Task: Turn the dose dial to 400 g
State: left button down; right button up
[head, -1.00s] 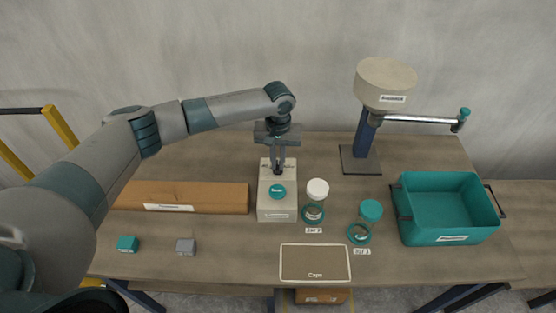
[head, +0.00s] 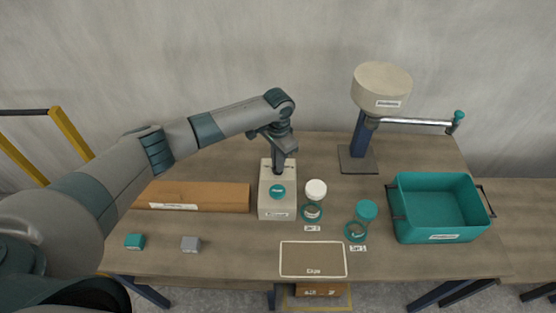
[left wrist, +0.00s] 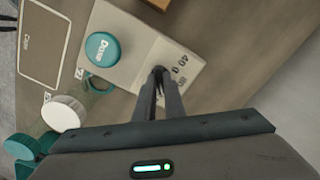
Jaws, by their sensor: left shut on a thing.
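The dosing box (head: 276,211) is a beige block on the table, with a round teal button (head: 277,191) on its top; the box also shows in the left wrist view (left wrist: 128,42). My left gripper (head: 279,172) reaches down to the back part of the box top. In the left wrist view its fingers (left wrist: 157,72) are closed together on the dose dial, which they mostly hide. Printed numbers, with a 40 readable, lie beside the fingertips. The dial's pointing direction cannot be told. My right gripper does not show.
Two jars with lids, one white (head: 316,190) and one teal (head: 367,210), stand right of the box. A teal bin (head: 438,237) is farther right, the hopper (head: 382,88) behind. A cardboard box (head: 220,197) lies left; a cap mat (head: 313,259) lies in front.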

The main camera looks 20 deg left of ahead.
pick_arm(q)
jog(key=shift+m, duration=0.9)
jog(key=shift+w, duration=0.1)
jog(key=c, duration=1.8)
grip_release()
jog(key=shift+c, duration=0.2)
notch_tip(320, 180, up, 18)
jog(key=b, duration=0.4)
jog(key=shift+f, duration=0.25)
jog(key=shift+f, duration=0.1)
